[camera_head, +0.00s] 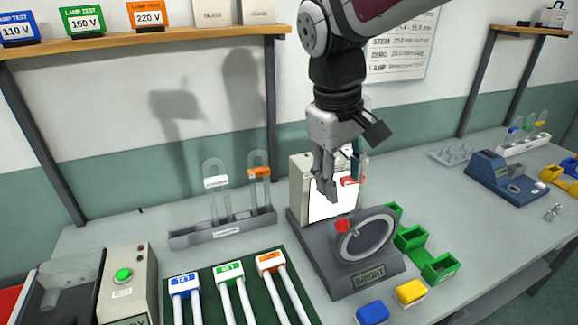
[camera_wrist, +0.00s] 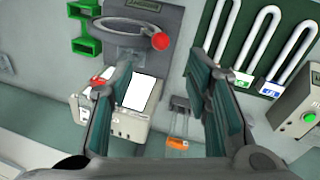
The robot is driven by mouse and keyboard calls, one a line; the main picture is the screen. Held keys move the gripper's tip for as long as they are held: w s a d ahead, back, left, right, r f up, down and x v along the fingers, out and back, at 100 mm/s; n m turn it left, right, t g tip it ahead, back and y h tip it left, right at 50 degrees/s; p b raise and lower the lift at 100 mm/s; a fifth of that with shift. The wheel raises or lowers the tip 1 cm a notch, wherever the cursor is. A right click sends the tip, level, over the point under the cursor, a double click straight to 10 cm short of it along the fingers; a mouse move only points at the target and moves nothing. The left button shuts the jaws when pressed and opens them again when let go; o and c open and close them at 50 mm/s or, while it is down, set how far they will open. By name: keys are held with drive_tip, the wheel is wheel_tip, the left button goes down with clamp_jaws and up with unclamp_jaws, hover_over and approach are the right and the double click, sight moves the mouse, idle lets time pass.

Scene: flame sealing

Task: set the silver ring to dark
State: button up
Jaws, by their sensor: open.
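The silver ring (camera_head: 367,236) is tilted on a dark grey stand (camera_head: 310,245), with a red ball knob (camera_head: 342,226) on its left rim. A plate reading BRIGHT (camera_head: 368,278) is on the stand's front. In the wrist view the ring (camera_wrist: 115,30) and red knob (camera_wrist: 160,41) lie beyond the fingertips. My gripper (camera_head: 343,190) is open and empty, above and behind the ring, in front of the lit white panel (camera_head: 330,203). In the wrist view its two fingers (camera_wrist: 165,65) are wide apart and do not touch the knob.
Green bins (camera_head: 411,238) stand right of the stand. A tube rack (camera_head: 222,232) and a green mat (camera_head: 250,262) with capped U-tubes are to the left. Blue (camera_head: 372,313) and yellow (camera_head: 410,292) blocks lie in front. A box with a green button (camera_head: 124,275) stands front left.

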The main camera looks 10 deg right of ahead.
sight(341, 220)
drive_tip(key=f, duration=0.4)
drive_tip(key=w+d+f, duration=0.1)
drive_tip(key=f, duration=0.4)
drive_tip(key=d+f, duration=0.1)
drive_tip(key=f, duration=0.3)
drive_tip(key=shift+w+d+f, duration=0.1)
drive_tip(key=shift+w+f, duration=0.05)
drive_tip(key=shift+f, duration=0.2)
drive_tip(key=c, duration=0.9)
clamp_jaws()
